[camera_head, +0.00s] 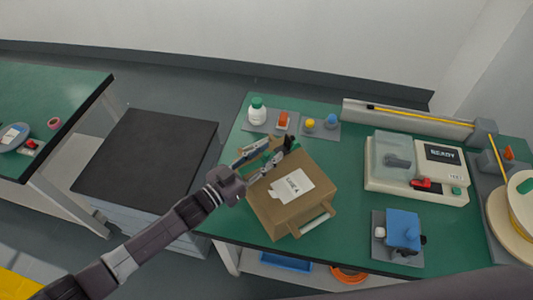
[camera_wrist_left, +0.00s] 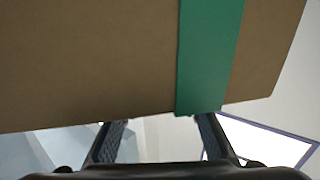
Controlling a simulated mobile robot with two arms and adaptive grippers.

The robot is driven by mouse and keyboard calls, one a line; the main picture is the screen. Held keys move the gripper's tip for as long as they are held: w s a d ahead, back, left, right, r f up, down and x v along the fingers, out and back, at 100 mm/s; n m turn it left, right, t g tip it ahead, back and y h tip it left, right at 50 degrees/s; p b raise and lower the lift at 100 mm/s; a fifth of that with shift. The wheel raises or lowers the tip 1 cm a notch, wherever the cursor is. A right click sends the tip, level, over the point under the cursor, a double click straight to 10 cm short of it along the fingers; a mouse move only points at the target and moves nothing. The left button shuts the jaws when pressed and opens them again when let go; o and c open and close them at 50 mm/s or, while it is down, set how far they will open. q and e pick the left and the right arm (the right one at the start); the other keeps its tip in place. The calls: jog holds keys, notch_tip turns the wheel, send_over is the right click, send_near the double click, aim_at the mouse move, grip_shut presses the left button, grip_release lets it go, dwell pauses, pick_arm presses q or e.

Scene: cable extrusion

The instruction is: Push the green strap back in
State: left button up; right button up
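A brown cardboard box (camera_head: 268,209) with a white label (camera_head: 293,187) stands on the green table. The green strap (camera_wrist_left: 209,55) shows in the left wrist view, running down the box's brown surface (camera_wrist_left: 90,65) and ending near its lower edge. I cannot clearly make out the strap in the head view. My left gripper (camera_head: 262,156) is at the box's upper left corner, with its fingers apart. In the left wrist view the open fingers (camera_wrist_left: 162,138) are just below the box edge, with the strap end close to the right finger; contact is unclear. My right gripper is out of view.
A machine with a READY display (camera_head: 443,154) and a blue device (camera_head: 403,229) are to the right.

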pick_arm(q)
jog(key=shift+a, duration=0.15)
jog(key=v, duration=1.1)
jog(key=shift+s+a, duration=0.25)
jog(key=shift+s, duration=0.1)
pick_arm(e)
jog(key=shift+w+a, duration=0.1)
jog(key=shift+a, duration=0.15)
